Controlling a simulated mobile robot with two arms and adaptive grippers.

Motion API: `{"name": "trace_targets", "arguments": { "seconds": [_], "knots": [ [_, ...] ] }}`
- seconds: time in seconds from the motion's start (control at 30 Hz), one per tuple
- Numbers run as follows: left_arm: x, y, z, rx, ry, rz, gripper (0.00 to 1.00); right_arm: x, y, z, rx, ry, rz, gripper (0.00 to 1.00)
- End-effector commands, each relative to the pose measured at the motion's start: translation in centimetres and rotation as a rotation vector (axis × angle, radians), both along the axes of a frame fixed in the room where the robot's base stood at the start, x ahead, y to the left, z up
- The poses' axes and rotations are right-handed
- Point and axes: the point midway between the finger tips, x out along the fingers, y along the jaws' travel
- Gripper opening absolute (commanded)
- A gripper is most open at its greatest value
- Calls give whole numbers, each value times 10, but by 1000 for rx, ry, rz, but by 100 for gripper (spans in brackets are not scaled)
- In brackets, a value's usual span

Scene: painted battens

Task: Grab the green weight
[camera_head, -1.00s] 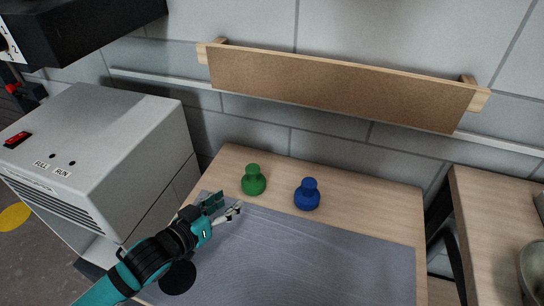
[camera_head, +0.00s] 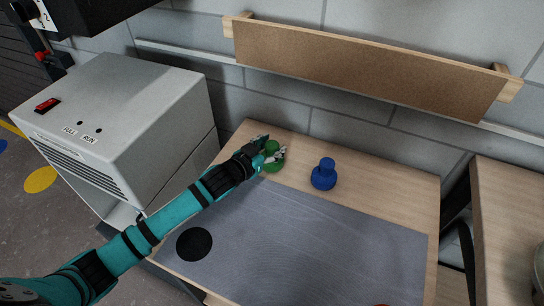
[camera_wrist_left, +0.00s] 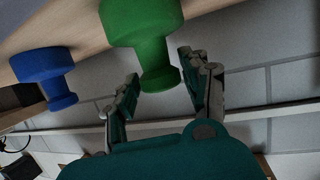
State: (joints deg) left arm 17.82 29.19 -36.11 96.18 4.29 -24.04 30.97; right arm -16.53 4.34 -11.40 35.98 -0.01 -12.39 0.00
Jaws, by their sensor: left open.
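The green weight (camera_head: 274,163) stands on the wooden table behind the grey mat, partly hidden by my left gripper (camera_head: 271,150). In the left wrist view the green weight (camera_wrist_left: 146,35) has its narrow knob between the two open fingers of my left gripper (camera_wrist_left: 161,85). A gap shows on the right side of the knob; whether the left finger touches it I cannot tell. The blue weight (camera_head: 324,174) stands on the table to the right, and also shows in the left wrist view (camera_wrist_left: 45,76). My right gripper is not in view.
The grey mat (camera_head: 310,235) covers the table front, with a black disc (camera_head: 194,244) on it. A grey machine box (camera_head: 125,110) stands to the left. A wooden wall shelf (camera_head: 365,70) hangs behind. Another table (camera_head: 505,215) is at the right.

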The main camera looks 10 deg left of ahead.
Motion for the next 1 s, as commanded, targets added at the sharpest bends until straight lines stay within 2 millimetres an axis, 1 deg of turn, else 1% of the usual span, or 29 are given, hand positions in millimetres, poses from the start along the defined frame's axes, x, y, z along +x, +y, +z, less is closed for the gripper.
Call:
{"name": "trace_targets", "arguments": {
  "seconds": [0.1,0.27,0.37,0.57,0.67,0.9,0.93,1.0],
  "knots": [
    [19,-7,0,0,-2,1,46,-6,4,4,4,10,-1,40],
    [37,-14,-8,1,-1,0,46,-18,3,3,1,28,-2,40],
    [41,-16,-10,0,0,0,46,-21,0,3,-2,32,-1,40],
    [41,-16,-10,0,0,0,46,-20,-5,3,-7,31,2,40],
    [41,-16,-10,0,0,0,35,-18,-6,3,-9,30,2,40],
    [40,-16,-10,0,0,0,3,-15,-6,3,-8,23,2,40],
    [40,-16,-10,0,0,0,0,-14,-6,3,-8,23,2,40],
    [40,-16,-10,0,0,0,0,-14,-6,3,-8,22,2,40]
  ]
}}
